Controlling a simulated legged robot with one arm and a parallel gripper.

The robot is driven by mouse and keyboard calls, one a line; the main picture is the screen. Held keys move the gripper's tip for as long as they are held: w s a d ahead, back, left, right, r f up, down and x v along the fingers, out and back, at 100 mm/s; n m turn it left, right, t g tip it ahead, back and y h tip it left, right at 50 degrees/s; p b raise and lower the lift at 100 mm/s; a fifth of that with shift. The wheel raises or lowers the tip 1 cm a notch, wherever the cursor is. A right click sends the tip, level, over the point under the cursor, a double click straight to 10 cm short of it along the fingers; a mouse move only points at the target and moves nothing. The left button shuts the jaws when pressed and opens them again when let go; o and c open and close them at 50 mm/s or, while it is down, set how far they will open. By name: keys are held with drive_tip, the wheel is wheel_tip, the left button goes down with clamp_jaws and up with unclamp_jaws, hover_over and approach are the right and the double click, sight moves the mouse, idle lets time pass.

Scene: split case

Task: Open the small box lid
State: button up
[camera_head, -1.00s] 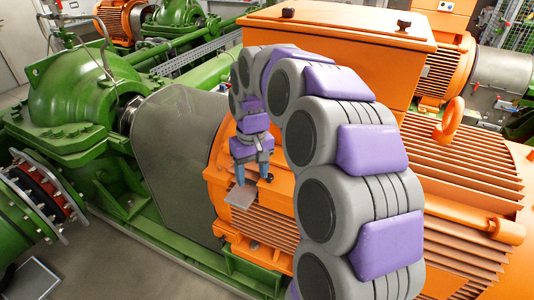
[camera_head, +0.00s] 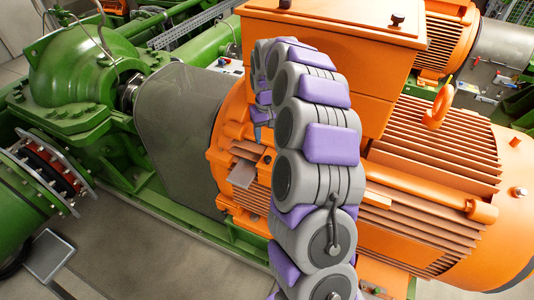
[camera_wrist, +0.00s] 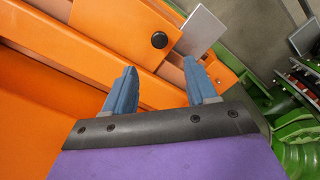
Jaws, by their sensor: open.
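The small box (camera_head: 248,152) appears to be the orange part low on the motor's left side, with a black knob near it. A thin grey plate (camera_head: 242,174) sticks out below it; I cannot tell whether this is its lid. In the wrist view, a black knob (camera_wrist: 159,40) sits on an orange surface, with the grey plate (camera_wrist: 204,32) to its right. My gripper (camera_wrist: 160,66) is open, its two blue fingers apart with nothing held between them. The knob lies beyond the fingertips; contact cannot be seen.
A large orange box (camera_head: 335,50) with black knobs stands on top of the ribbed orange motor (camera_head: 450,175). A grey coupling guard (camera_head: 178,135) and a green pump (camera_head: 80,75) stand to the left. Bare floor (camera_head: 150,245) shows in front.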

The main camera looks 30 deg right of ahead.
sight(268, 158)
wheel_tip(268, 158, down, 10)
drive_tip(key=shift+f+p, duration=0.1)
drive_tip(key=shift+p, duration=0.55)
drive_tip(key=shift+c, duration=0.3)
clamp_jaws()
